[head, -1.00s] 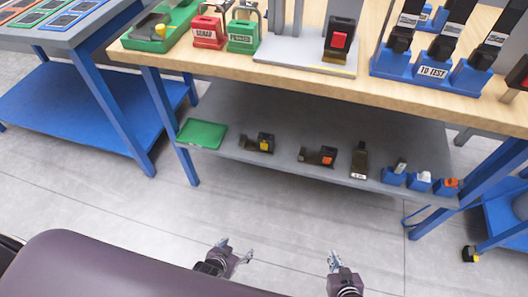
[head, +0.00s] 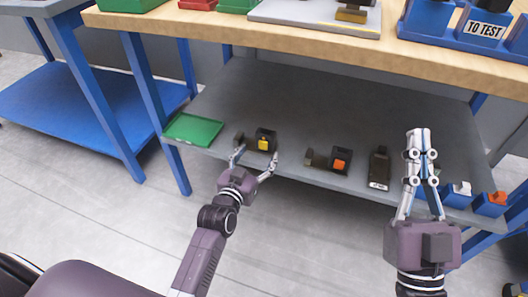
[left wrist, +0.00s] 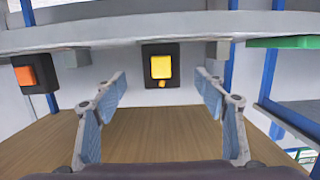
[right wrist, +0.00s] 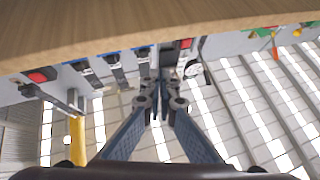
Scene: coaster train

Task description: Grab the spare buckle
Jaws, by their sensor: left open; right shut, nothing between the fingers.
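A black buckle with a yellow button (head: 265,140) stands near the front edge of the grey lower shelf. A black buckle with an orange button (head: 341,159) stands to its right, and a dark labelled piece (head: 379,168) lies further right. I cannot tell which is called the spare. My left gripper (head: 254,158) is open and empty, just in front of the yellow-button buckle. In the left wrist view that buckle (left wrist: 161,65) shows between and beyond the spread fingers, apart from them. My right gripper (head: 418,135) is shut and empty, in front of the shelf's right part.
The grey lower shelf (head: 300,105) hangs under a wooden tabletop (head: 220,24). A green tray (head: 194,130) lies at the shelf's left end. Blue holders with white (head: 461,188) and orange (head: 496,198) parts stand at its right. A blue table leg (head: 150,100) is left of my left arm.

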